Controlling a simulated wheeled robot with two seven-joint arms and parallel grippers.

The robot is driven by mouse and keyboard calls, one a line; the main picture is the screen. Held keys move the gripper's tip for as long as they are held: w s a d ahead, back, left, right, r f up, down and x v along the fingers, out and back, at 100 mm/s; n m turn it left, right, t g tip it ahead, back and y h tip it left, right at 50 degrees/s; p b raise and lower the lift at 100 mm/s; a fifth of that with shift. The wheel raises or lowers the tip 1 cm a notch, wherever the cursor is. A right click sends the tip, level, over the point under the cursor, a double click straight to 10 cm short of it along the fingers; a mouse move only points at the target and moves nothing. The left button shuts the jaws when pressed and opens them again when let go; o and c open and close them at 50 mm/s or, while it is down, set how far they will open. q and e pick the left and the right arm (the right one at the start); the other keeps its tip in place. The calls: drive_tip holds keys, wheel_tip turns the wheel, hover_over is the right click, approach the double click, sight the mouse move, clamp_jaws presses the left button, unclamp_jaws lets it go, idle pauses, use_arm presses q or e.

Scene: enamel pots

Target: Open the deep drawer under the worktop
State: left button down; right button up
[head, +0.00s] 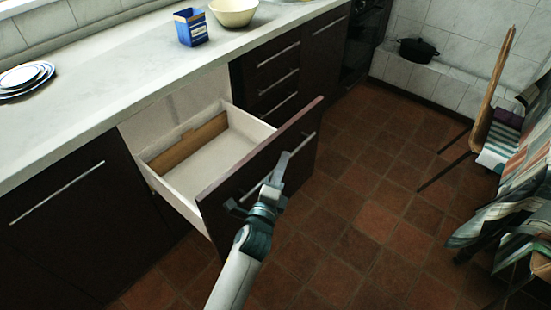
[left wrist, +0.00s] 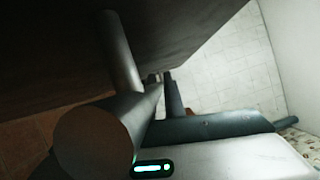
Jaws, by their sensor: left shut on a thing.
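The deep drawer (head: 215,160) under the worktop (head: 110,95) stands pulled out, its pale inside showing. Its dark front (head: 225,205) faces the room. My left gripper (head: 262,184) is at the outer side of that front, shut on the drawer's bar handle (head: 304,144). In the left wrist view the handle (left wrist: 120,120) looms large, with a post joining it to the dark front (left wrist: 60,50). The gripper covers part of the handle in the head view. My right gripper is in neither view.
A blue tin (head: 191,28), a cream bowl (head: 233,12) and stacked plates (head: 25,77) stand on the worktop. A chair (head: 490,85) and a cloth-draped table (head: 520,200) are at the right. The tiled floor (head: 350,210) between is clear. A black pot (head: 416,50) sits on a ledge.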

use_arm(q)
drive_tip(key=c, duration=1.8)
unclamp_jaws()
drive_tip(key=shift+c, duration=0.2)
drive_tip(key=shift+s, duration=0.1)
